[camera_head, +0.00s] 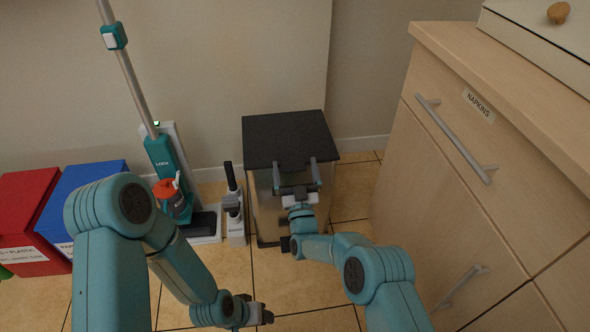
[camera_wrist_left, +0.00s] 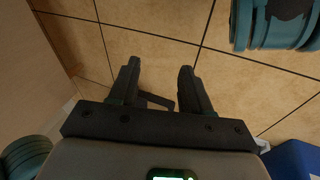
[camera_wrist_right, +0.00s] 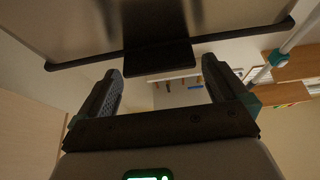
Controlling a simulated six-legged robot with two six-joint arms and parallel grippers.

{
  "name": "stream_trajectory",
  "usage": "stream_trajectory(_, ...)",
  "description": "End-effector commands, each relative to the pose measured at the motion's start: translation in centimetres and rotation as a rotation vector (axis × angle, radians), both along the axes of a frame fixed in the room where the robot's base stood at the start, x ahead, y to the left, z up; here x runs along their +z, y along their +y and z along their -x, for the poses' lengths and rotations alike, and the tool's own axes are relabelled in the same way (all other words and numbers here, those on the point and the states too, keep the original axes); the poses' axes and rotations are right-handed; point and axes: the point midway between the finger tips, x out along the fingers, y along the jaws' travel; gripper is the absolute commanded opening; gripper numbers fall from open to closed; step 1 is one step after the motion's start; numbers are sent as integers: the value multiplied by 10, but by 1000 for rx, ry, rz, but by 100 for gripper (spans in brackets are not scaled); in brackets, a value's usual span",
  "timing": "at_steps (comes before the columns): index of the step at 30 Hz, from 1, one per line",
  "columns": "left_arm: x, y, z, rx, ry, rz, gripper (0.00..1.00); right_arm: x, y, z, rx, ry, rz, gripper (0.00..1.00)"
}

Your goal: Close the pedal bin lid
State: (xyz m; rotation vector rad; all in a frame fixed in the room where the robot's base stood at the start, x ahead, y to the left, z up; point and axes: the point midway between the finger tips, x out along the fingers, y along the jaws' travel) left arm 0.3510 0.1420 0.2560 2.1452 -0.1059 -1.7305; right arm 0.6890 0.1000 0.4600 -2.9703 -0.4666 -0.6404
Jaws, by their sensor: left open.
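The pedal bin (camera_head: 265,215) has a metallic body and a flat dark lid (camera_head: 285,135). It stands against the back wall in the head view. The lid seems to lie across the top, but I cannot tell whether it is fully down. My right gripper (camera_head: 296,165) is at the lid's front edge, fingers apart and pointing to the back wall. In the right wrist view its fingers (camera_wrist_right: 163,68) hold nothing, below a pale panel with a dark rim. My left gripper (camera_head: 258,314) is low over the floor, open and empty; its fingers (camera_wrist_left: 158,70) show in the left wrist view.
A wooden cabinet (camera_head: 440,190) labelled NAPKINS stands at the right. A teal upright vacuum (camera_head: 165,160) and an orange-topped bottle (camera_head: 172,198) stand left of the bin. Blue (camera_head: 90,175) and red (camera_head: 28,190) bins are at the far left. Tiled floor (camera_head: 290,285) is clear in front.

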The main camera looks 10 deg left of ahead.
Motion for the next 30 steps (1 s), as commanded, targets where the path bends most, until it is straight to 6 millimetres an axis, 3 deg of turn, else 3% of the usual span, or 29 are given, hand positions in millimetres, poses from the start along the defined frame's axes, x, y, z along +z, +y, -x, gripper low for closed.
stream_trajectory(8, 10, -1, 5, -2, 16, 3, 48, -6, -3, 14, 2, 6, 3, 100)
stream_trajectory(21, 52, -7, 35, -15, 119, 23, 48, -51, -35, 109, 1, 8, 2, 100)
stream_trajectory(30, 59, -8, 44, -19, 147, 29, 48, -67, -45, 140, 1, 2, 1, 100)
